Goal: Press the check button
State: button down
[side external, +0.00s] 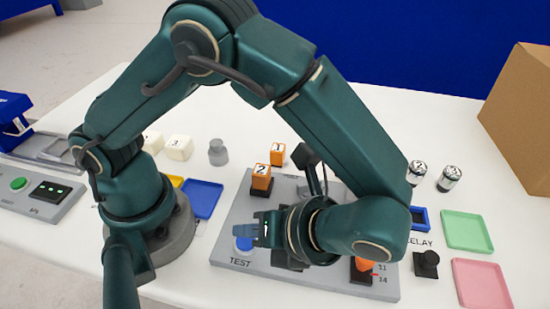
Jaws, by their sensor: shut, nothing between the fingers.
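A blue round button (243,244) sits on the grey board (225,247) above the printed word TEST. No label reading "check" can be made out. My gripper (262,229) is shut and empty, just right of the blue button in the picture. Whether it touches the button cannot be told from this angle. A green button (18,184) sits on a grey panel (62,205) at the far left, beside a small dark display (50,191). The lettering by the green button is too small to read.
Orange blocks numbered 2 (261,177) and 1 (277,154) stand at the board's back left. A blue tray (202,199) lies left of the board. Green (467,230) and pink (483,284) trays lie right. A cardboard box (519,102) stands at the back right.

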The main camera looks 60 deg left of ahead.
jog(key=shift+f, duration=0.15)
jog(key=shift+f, duration=0.25)
jog(key=shift+f, duration=0.45)
dwell(0.8)
jog(key=shift+r, duration=0.9)
jog(key=shift+r, duration=2.5)
